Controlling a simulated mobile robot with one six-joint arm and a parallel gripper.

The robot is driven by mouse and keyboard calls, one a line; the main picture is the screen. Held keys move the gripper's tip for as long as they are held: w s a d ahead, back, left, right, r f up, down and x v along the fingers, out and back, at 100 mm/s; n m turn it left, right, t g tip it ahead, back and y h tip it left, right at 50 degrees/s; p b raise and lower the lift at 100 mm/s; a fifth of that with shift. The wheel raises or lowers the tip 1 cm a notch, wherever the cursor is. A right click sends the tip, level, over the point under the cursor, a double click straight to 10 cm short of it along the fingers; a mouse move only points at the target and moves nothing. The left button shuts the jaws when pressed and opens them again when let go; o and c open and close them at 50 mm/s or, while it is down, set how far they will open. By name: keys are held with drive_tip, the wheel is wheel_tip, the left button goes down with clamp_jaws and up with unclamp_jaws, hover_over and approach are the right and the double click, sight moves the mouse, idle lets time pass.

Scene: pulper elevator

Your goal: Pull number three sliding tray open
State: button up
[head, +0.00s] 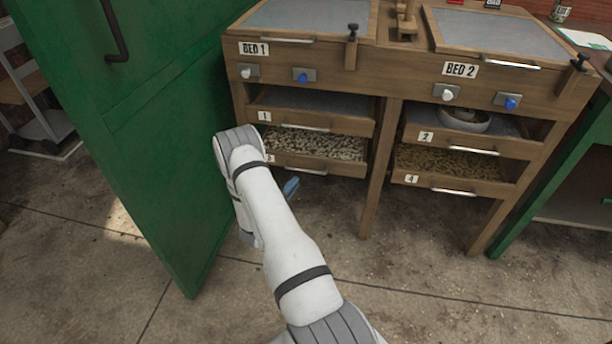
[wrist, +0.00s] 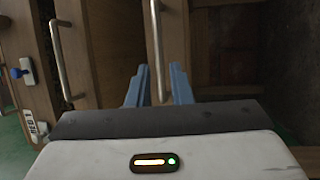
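The number three sliding tray (head: 345,169) is the lower left wooden tray under Bed 1, holding pale beans. Its label (head: 270,158) is partly hidden by my arm. Its metal bar handle (head: 308,171) is on its front; the handle also shows in the wrist view (wrist: 153,40). In the wrist view my gripper (wrist: 158,78) has its two blue fingers apart, one on each side of that handle, with gaps visible. In the head view one blue fingertip (head: 291,187) shows just below the tray front; the rest of the gripper is hidden behind my arm.
Tray 1 (head: 340,124) with its handle (wrist: 62,60) is directly above. Trays 2 (head: 485,147) and 4 (head: 480,187) are to the right, past a wooden post (head: 380,180). A green door (head: 150,150) stands close on the left. Floor in front is clear.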

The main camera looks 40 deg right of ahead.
sight(305, 171)
drive_tip(key=b+x, duration=0.1)
drive_tip(key=x, duration=0.6)
drive_tip(key=shift+d+r+b, duration=0.15)
drive_tip(key=shift+b, duration=0.2)
clamp_jaws()
